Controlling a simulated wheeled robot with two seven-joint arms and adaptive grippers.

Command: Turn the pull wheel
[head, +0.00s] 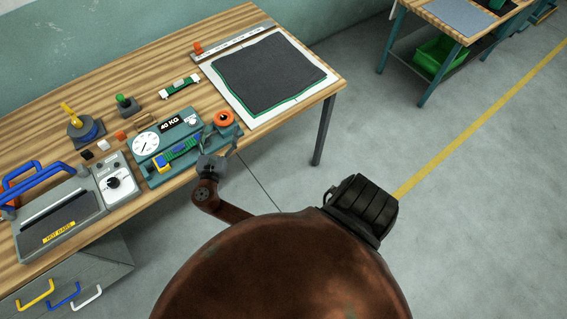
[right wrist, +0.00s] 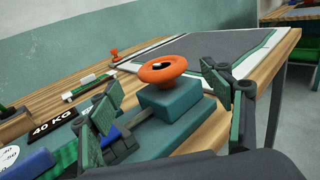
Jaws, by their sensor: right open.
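The orange pull wheel (head: 223,118) sits on a teal block at the right end of a teal tester with a round dial and a "40 KG" label. In the right wrist view the wheel (right wrist: 163,69) is a thick ring with a dark centre. My right gripper (head: 218,133) is at the near side of the wheel. Its fingers are apart, one on each side of the wheel in the right wrist view (right wrist: 163,88), with nothing between the pads. I cannot tell whether a finger touches the wheel. My left gripper is not in view.
A dark mesh sheet (head: 268,73) lies on a white board behind the wheel. A grey sealer marked hot (head: 60,220) and a dial box (head: 114,184) stand left. A green clamp strip (head: 180,86) lies behind the tester. The wooden table (head: 333,83) ends at the right.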

